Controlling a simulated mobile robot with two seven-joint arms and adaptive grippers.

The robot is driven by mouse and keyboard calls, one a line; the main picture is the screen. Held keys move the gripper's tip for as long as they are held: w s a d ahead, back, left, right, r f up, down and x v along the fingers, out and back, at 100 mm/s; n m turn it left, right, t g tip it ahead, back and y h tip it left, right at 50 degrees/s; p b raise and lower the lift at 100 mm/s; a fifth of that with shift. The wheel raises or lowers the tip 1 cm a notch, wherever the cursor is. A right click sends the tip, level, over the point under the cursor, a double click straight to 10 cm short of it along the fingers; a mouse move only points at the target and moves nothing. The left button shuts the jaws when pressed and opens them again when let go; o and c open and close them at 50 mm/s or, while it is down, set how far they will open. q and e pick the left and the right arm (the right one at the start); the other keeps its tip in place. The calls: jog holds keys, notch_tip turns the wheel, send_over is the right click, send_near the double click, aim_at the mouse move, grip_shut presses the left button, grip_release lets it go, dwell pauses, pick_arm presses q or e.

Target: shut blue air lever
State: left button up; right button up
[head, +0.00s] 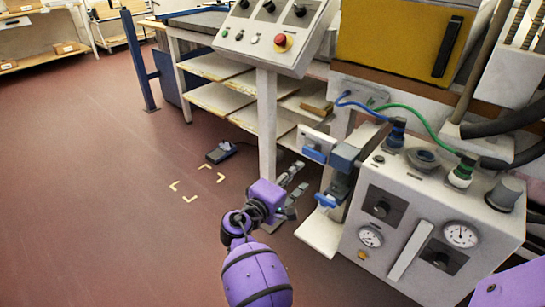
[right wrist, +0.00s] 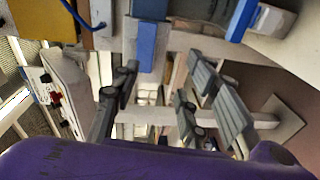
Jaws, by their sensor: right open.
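Two blue parts show at the left side of the grey machine in the head view: an upper blue block (head: 314,153) by a white plate, and a lower blue piece (head: 326,201) below a dark grey fitting. I cannot tell for sure which is the blue air lever. My right gripper (head: 297,189) is open and empty, to the left of and apart from the lower piece. In the right wrist view my open fingers (right wrist: 162,72) have one blue part (right wrist: 147,45) beyond the tips. Another blue part (right wrist: 242,20) lies up and right. My left gripper is not in view.
The machine (head: 400,235) carries gauges, knobs and blue and green hoses on top. A control panel (head: 268,38) with a red button stands on a post (head: 266,120) behind my right gripper. A white ledge (head: 321,235) juts out below. The floor at left is mostly clear.

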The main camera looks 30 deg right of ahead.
aim_at(318, 158)
jog(key=shift+g+h, duration=0.4)
jog(key=shift+h, duration=0.2)
jog(key=d, duration=0.1)
jog(key=d+r, duration=0.2)
jog(key=d, duration=0.1)
jog(key=shift+s, duration=0.15)
jog(key=shift+x, duration=1.2)
jog(key=shift+w+d+f, duration=0.1)
jog(key=shift+w+d, duration=0.25)
jog(key=shift+d, duration=0.3)
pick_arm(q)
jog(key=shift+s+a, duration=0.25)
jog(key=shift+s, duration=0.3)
pick_arm(e)
grip_shut()
